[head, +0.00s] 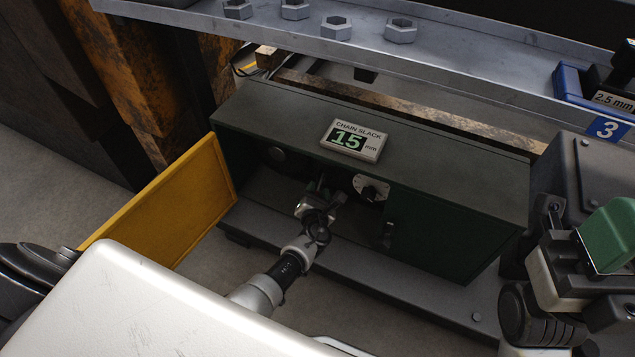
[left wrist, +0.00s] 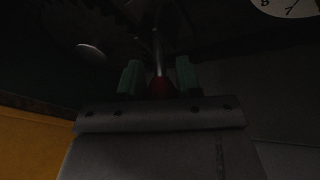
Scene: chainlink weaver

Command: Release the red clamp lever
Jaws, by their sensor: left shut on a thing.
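The yellow door (head: 180,205) of the green cabinet (head: 455,190) stands open to the left. My left gripper (head: 318,198) reaches into the dark opening. In the left wrist view, its green fingertips (left wrist: 160,78) are shut on a red lever end (left wrist: 160,87). A thin metal rod (left wrist: 156,48) runs up from the red end into the dark. In the head view the red lever is hidden behind the gripper. Parts of my right arm (head: 520,315) seem to show at the lower right, but the state of its fingers is unclear.
A display reading "CHAIN SLACK 15 mm" (head: 352,140) sits on the cabinet top. A dial (head: 371,187) is just right of the gripper. A toothed wheel (left wrist: 92,48) is in the dark at left. A metal shelf with nuts (head: 336,27) crosses above.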

